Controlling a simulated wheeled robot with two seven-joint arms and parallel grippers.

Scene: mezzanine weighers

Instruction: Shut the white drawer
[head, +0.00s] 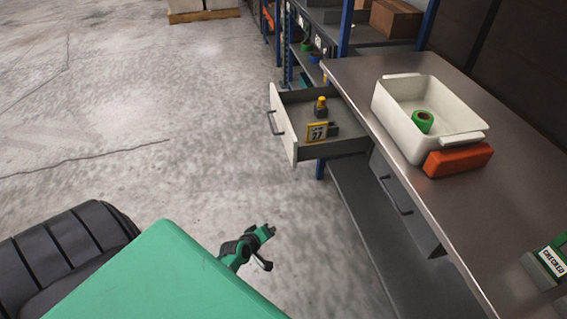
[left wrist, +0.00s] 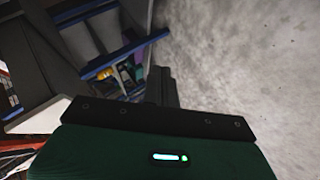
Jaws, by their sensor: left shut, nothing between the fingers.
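The white drawer (head: 283,122) stands pulled out from under the left side of the workbench, with its grey handle (head: 273,122) on the front panel facing left. Inside it are a small yellow and black bottle (head: 320,107) and a yellow-framed card marked 27 (head: 317,132). My left gripper (head: 268,232) is shut and empty over the floor, in front of the drawer and well apart from it. In the left wrist view the gripper fingers (left wrist: 162,87) show dark and small. My right gripper is not in view.
The workbench (head: 455,215) carries a white bin (head: 400,125) with green tape (head: 422,121), and an orange box (head: 458,160). A grey drawer (head: 405,205) sits under the bench. Shelving (head: 345,30) stands behind. The floor (head: 190,130) left of the drawer is clear.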

